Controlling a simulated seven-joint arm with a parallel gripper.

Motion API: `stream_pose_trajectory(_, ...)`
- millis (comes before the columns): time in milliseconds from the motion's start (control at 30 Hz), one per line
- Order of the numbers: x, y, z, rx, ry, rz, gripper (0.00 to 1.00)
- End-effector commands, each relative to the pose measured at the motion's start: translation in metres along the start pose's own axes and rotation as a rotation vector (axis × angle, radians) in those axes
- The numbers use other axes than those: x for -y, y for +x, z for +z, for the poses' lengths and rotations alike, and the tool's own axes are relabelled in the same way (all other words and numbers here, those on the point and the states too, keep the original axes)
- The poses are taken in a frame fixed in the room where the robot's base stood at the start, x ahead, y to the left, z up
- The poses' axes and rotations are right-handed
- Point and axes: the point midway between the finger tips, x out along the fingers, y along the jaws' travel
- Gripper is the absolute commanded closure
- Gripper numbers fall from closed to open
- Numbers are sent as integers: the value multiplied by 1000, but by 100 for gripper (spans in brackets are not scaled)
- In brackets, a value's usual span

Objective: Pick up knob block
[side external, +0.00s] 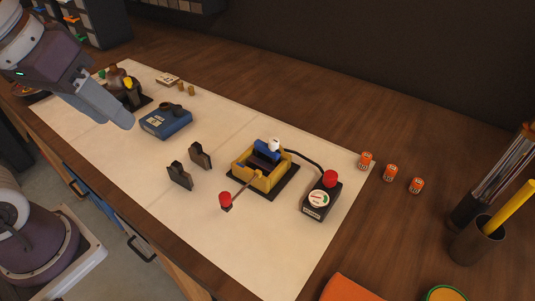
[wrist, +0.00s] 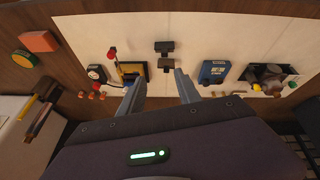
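Two small dark blocks, each with a raised knob-like top, stand apart on the pale mat: the front one (side external: 180,176) and the back one (side external: 200,156). They also show in the wrist view as a far block (wrist: 164,46) and a near block (wrist: 166,65). I cannot tell for certain which piece is the knob block. My gripper (wrist: 158,74) is open, with nothing between its fingers; the two dark blocks lie beyond the fingertips. In the side view my gripper (side external: 122,117) hangs over the mat, left of the blocks.
A blue box (side external: 166,122) with a black top part lies behind the blocks. A yellow lift (side external: 245,172) with a red-ended lever (side external: 225,200) and a gauge box (side external: 319,201) stand to the right. Several orange cans (side external: 390,172) and a pen cup (side external: 476,243) are farther right.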

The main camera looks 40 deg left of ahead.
Motion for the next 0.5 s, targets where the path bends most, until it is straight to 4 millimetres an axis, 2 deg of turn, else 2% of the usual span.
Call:
stream_pose_trajectory(33, -13, 6, -26, 56, -124, -4, 60)
stream_pose_trajectory(100, -34, 22, -62, 130, -350, -31, 60)
stream_pose_trajectory(167, -54, 44, -89, 185, -542, -73, 60)
stream_pose_trajectory(200, -68, 62, -104, 216, -665, -108, 60)
stream_pose_trajectory(300, -99, 110, -128, 263, -936, -207, 60)
stream_pose_trajectory(400, -121, 152, -136, 277, -1128, -295, 60)
stream_pose_trajectory(500, -133, 175, -138, 275, -1234, -346, 60)
